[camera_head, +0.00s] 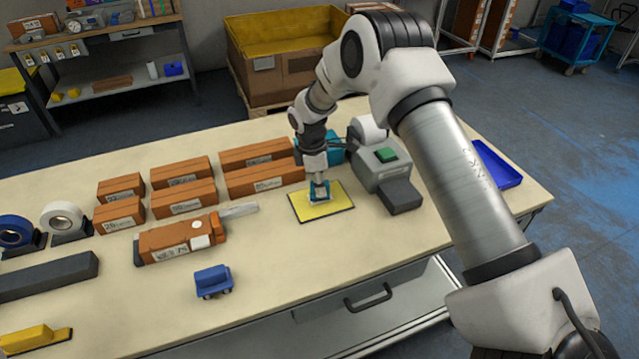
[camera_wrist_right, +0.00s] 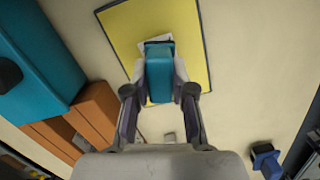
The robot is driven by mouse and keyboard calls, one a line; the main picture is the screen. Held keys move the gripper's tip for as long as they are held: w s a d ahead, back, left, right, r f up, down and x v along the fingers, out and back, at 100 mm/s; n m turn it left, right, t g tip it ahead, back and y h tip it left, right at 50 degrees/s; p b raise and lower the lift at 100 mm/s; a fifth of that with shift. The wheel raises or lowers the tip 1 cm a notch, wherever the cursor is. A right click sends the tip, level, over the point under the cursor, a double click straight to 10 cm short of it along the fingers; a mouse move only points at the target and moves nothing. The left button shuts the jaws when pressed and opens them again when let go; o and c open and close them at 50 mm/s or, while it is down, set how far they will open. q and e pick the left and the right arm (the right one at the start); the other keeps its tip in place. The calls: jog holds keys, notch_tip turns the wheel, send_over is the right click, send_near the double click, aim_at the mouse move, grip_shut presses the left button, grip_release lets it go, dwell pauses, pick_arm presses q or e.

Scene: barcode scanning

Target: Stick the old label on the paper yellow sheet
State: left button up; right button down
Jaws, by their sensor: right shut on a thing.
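The yellow sheet (camera_head: 338,205) lies flat on the table, and it fills the upper middle of the right wrist view (camera_wrist_right: 190,22). My right gripper (camera_head: 319,186) points down over the sheet. In the wrist view its fingers (camera_wrist_right: 160,92) are shut on a small teal block (camera_wrist_right: 160,78). A white label (camera_wrist_right: 150,43) shows at the block's far end, over the sheet; its pale edge also shows in the head view (camera_head: 320,201). Most of the label is hidden, and I cannot tell whether it touches the sheet. My left gripper is not in view.
A grey label printer (camera_head: 370,165) stands right of the sheet, with a blue tray (camera_head: 496,165) beyond it. Several brown boxes (camera_head: 264,179) stand to the left. A blue object (camera_head: 213,281) lies nearer the front. The tabletop in front of the sheet is clear.

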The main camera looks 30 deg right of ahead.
jog(key=shift+f, duration=0.6)
dwell(0.5)
dwell(1.1)
notch_tip(320, 180, up, 7)
jog(key=p, duration=0.5)
jog(key=shift+p, duration=0.3)
